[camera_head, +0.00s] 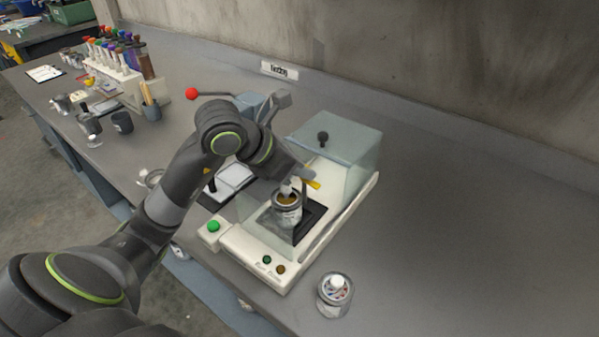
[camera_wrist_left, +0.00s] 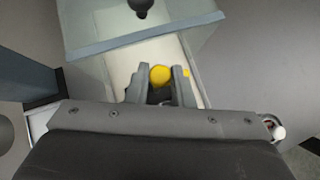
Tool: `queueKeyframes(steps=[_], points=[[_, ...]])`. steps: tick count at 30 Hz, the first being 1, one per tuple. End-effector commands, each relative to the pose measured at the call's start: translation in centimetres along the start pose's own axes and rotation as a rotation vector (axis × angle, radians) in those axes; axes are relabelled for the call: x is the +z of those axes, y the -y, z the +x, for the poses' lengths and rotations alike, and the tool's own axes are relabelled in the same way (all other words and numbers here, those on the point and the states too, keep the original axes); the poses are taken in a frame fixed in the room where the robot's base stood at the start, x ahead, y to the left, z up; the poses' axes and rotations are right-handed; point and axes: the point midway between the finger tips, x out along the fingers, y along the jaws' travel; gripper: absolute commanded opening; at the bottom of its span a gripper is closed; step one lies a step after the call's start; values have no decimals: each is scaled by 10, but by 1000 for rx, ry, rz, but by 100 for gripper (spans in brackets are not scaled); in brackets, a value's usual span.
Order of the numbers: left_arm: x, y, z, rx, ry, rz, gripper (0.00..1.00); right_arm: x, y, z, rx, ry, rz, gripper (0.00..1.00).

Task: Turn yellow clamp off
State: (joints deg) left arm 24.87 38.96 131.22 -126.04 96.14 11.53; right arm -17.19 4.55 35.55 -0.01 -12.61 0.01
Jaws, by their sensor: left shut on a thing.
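The yellow clamp (camera_head: 313,184) is on the pale machine, beside a small can (camera_head: 287,204) that stands on the machine's dark plate. In the left wrist view its round yellow end (camera_wrist_left: 160,75) lies between the fingers. My left gripper (camera_head: 300,181) reaches in from the upper left and is shut on the clamp; in the left wrist view its fingers (camera_wrist_left: 161,82) stand on either side of the yellow end. The gripper hides part of the clamp. My right gripper does not show.
The machine (camera_head: 245,262) has a clear cover (camera_head: 345,150) with a dark knob behind the clamp, and a green button (camera_head: 213,226) at its front left. A glass jar (camera_head: 334,296) stands in front. A red-knobbed lever (camera_head: 192,94) is behind my arm. The bench is clear to the right.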

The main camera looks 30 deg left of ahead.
Motion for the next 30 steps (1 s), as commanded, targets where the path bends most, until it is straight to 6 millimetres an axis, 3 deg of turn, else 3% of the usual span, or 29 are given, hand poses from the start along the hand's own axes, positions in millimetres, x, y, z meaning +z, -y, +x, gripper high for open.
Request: queueKeyframes(steps=[7, 24, 25, 30], points=[[0, 2, 1, 73, 2, -73, 0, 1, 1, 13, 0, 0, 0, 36], [0, 1, 0, 99, -1, -99, 0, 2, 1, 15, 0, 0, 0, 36], [0, 1, 0, 99, -1, -99, 25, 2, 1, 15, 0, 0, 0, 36], [0, 1, 0, 98, -1, -99, 43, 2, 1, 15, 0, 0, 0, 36]])
